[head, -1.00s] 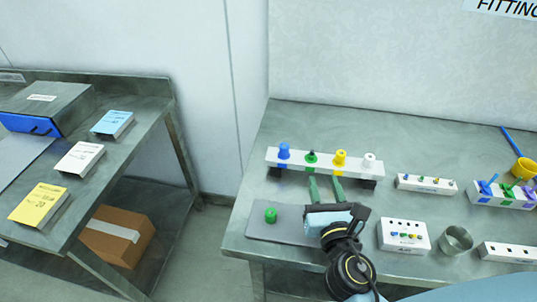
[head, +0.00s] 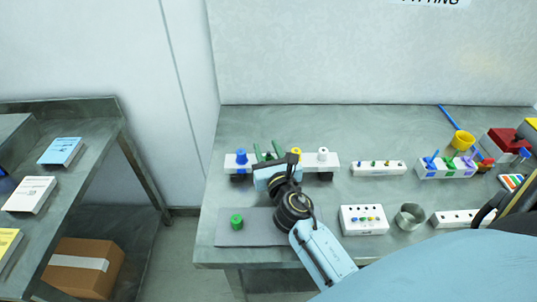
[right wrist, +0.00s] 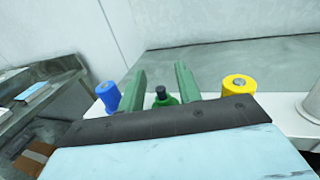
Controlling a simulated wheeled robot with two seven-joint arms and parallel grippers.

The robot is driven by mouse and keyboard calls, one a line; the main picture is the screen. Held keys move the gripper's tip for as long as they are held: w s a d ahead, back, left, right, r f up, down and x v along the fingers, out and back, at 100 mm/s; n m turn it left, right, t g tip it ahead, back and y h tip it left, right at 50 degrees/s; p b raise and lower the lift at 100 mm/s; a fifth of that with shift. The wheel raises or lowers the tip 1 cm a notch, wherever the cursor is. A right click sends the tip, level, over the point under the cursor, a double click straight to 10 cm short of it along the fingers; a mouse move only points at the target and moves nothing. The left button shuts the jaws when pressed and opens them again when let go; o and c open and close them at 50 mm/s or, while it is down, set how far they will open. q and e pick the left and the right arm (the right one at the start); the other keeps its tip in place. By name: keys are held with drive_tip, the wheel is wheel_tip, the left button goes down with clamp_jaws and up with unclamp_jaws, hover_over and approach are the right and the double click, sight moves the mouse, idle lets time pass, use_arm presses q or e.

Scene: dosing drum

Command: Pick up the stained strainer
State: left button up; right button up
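A white rack (head: 318,160) holds a blue piece (head: 241,156), a green piece, a yellow piece (head: 295,153) and a white piece (head: 323,154). The green piece with a dark top shows in the right wrist view (right wrist: 163,97); it is the only rack piece with a dark top, perhaps the stained strainer, though no stain is clear. My right gripper (head: 268,150) reaches over the rack. Its green fingers are apart, one on each side of the green piece in the right wrist view. I see no grip on it. My left gripper is not in view.
A grey mat (head: 255,228) with a green cylinder (head: 237,221) lies in front of the rack. To the right are white blocks (head: 363,220), a metal cup (head: 410,217) and a yellow cup (head: 463,140). The bench behind the rack is clear.

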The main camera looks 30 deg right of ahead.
drive_tip(key=shift+w+d, duration=0.15)
drive_tip(key=shift+w, duration=0.35)
clamp_jaws()
